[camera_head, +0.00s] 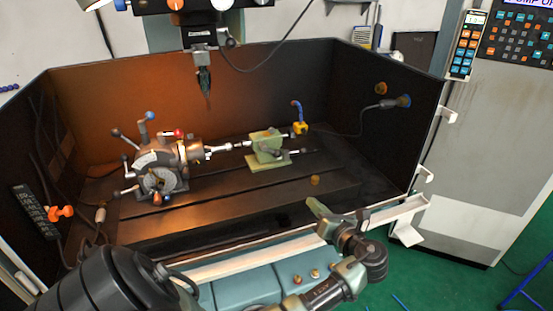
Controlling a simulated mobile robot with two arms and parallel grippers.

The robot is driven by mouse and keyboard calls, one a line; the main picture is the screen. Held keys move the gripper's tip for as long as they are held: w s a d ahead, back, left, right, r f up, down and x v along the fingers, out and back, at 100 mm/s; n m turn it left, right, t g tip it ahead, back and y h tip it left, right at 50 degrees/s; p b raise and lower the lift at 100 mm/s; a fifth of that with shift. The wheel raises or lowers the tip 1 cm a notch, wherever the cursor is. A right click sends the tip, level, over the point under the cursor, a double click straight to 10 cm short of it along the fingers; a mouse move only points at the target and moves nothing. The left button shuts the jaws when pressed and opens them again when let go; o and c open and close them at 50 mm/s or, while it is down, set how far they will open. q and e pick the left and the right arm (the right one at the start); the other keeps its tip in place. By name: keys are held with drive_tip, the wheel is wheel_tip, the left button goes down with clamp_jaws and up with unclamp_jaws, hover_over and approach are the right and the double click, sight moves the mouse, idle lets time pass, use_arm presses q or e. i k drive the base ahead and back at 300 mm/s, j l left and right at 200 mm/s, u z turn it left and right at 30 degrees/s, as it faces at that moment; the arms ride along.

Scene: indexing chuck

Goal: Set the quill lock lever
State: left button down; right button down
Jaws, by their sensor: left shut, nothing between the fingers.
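The indexing chuck (158,168) stands at the left of the machine table, with several ball-ended levers; one knob is blue (150,115) and one is red (178,133). A green tailstock (265,149) stands to its right, with a dark handle (299,152) at its right side. I cannot tell which small lever is the quill lock lever. My right gripper is not in view.
Dark enclosure walls (337,85) stand behind and at both sides. A tool head (203,75) hangs over the table between chuck and tailstock. A yellow block with a blue hose (301,128) is behind the tailstock. The table (240,205) is bare in front.

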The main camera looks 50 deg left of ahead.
sight(276, 154)
drive_tip(key=i+j, duration=0.1)
drive_tip(key=j, duration=0.4)
drive_tip(key=i+j, duration=0.1)
drive_tip(key=j, duration=0.35)
drive_tip(key=i+j, duration=0.1)
drive_tip(key=j, duration=0.4)
